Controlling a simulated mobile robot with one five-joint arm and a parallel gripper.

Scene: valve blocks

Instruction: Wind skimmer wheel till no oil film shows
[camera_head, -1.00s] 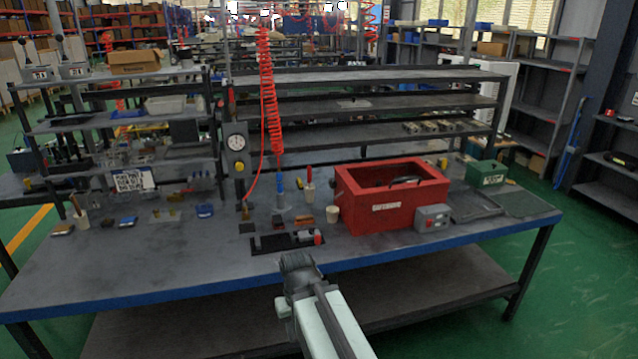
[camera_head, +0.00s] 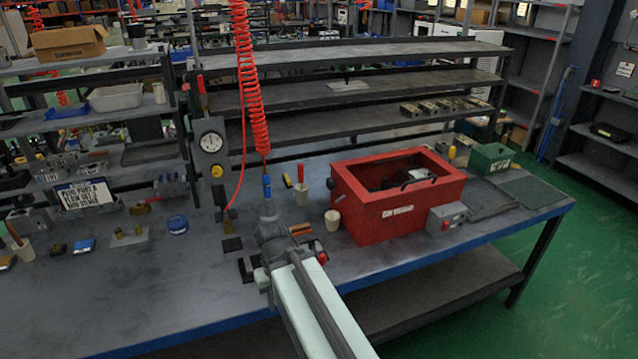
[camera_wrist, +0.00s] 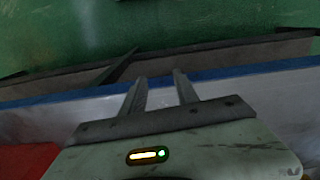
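A red open-topped tank (camera_head: 370,221) with a pale label stands on the workbench. A knob-like part sits on the tank's left side (camera_head: 331,184). My gripper (camera_head: 268,232) is over the bench, left of the tank and apart from it. In the wrist view my gripper (camera_wrist: 160,86) has two fingers spread with an empty gap. A patch of red (camera_wrist: 25,160) shows at that view's lower left.
A grey box with a red button (camera_head: 446,216) stands before the tank. A pale cup (camera_head: 332,220), a tool holder (camera_head: 301,190) and a red coiled hose (camera_head: 247,85) are near my gripper. The bench (camera_head: 150,285) is clear at front left. A green box (camera_head: 491,158) stands behind right.

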